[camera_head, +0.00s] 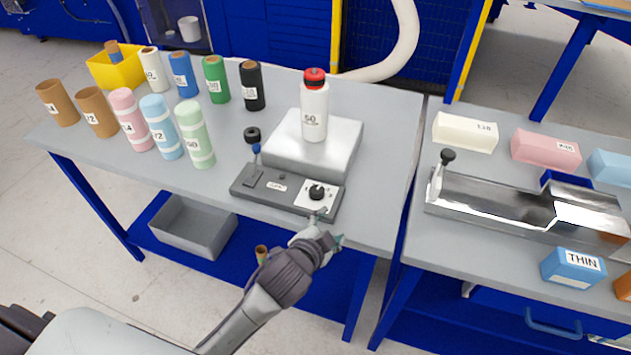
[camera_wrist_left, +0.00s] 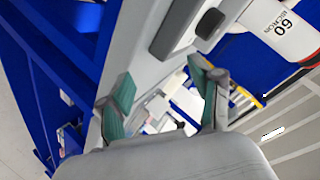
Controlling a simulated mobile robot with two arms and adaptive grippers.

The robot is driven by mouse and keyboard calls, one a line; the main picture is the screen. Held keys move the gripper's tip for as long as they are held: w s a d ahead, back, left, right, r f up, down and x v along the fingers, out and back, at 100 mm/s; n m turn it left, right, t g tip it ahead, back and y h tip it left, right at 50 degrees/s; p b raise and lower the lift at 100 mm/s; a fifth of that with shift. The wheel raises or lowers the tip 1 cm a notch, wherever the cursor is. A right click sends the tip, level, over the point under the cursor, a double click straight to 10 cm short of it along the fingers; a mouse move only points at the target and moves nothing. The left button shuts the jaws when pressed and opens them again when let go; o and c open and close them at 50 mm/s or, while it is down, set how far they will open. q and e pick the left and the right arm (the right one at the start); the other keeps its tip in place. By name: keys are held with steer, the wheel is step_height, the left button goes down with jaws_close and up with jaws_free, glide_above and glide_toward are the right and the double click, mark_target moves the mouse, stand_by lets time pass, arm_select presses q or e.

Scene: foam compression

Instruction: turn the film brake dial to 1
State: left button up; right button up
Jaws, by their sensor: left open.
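The film brake dial (camera_head: 317,192) is a black knob on a white plate at the right end of a dark grey control base (camera_head: 262,187). The dial's marks are too small to read. My left gripper (camera_head: 331,228) is open and empty, just in front of the base's right end at the table edge, apart from the dial. In the left wrist view its two green-padded fingers (camera_wrist_left: 163,100) stand wide apart, with no dial between them. A dark grey part (camera_wrist_left: 175,28) with a black knob shows above them. My right gripper is in neither view.
A white bottle (camera_head: 314,110) with a red cap, marked 60, stands on a silver block (camera_head: 290,150) behind the base. A black-topped lever (camera_head: 253,140) rises at the base's left. Several coloured rolls (camera_head: 160,128) stand at the left. A metal trough (camera_head: 500,205) lies on the right table.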

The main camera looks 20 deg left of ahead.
arm_select(q)
steer(key=w+d+r+m+t+h, duration=0.2)
steer(key=w+d+r+m+h, duration=0.1)
steer(key=d+r+m+h, duration=0.45)
steer(key=w+d+r+m+t+h, duration=0.1)
steer(key=w+d+r+m+h, duration=0.25)
steer(key=d+r+m, duration=0.65)
steer(key=s+d+r+m+g+h, duration=0.3)
steer(key=r+m+g+h, duration=0.15)
steer(key=m, duration=0.35)
steer(key=m+g+y, duration=1.1)
steer(key=m+y, duration=0.7)
steer(key=m, duration=0.6)
glide_toward(316, 189)
steer(key=shift+h, duration=0.25)
steer(key=f+p, duration=0.2)
steer(key=f, duration=0.2)
steer(key=f+p, duration=0.2)
steer(key=f, duration=0.2)
steer(key=shift+a, duration=0.2)
steer(key=shift+f, duration=0.7)
steer(key=c, duration=1.1)
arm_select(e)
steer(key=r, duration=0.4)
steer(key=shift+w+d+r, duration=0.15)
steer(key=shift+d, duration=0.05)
